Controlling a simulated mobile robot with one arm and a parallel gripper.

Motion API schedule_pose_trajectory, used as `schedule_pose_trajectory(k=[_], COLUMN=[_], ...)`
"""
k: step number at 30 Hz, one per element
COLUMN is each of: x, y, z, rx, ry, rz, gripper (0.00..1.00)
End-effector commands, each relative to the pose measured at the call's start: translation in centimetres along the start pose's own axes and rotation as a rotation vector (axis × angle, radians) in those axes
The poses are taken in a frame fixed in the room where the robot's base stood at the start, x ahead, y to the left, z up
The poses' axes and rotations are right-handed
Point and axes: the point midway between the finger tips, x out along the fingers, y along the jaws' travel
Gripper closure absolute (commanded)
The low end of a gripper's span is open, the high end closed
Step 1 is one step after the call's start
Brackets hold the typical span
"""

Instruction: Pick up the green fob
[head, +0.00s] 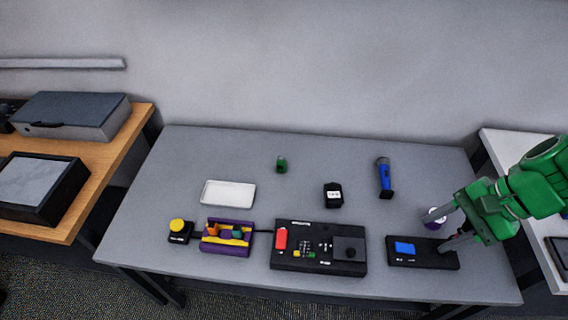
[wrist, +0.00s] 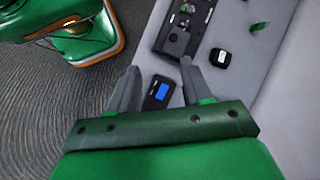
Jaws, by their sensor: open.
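The green fob (head: 282,165) is small and lies at the back of the grey table, left of centre. In the wrist view a small green item (wrist: 259,26) near the upper right appears to be the same fob. My gripper (head: 437,235) is over the front right of the table, far from the fob. It is open, with its fingers apart and nothing between the tips in the wrist view (wrist: 159,68). It hovers by a black box with a blue screen (head: 423,253), which it partly hides.
A white tray (head: 228,194), a black watch-like item (head: 333,195) and a blue microphone (head: 384,178) lie around the fob. A black console (head: 318,248), purple-yellow holder (head: 227,237) and yellow button box (head: 180,231) line the front. A purple-white round item (head: 434,216) is beside my gripper.

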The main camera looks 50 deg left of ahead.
Motion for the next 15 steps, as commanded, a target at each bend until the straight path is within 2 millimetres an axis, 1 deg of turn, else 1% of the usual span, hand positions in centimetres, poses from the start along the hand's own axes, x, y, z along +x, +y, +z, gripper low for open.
schedule_pose_trajectory(k=[1, 3, 5, 15], x=[0.6, 1.3, 1.8, 5.8], y=[-1.1, -2.7, -4.0, -11.4], z=[-0.6, -1.3, -1.9, -5.0], rx=[0.009, 0.023, 0.036, 0.121], ry=[-0.019, -0.039, -0.055, -0.16], rz=[-0.012, -0.032, -0.049, -0.134], gripper=[0.51, 0.51, 0.51, 0.51])
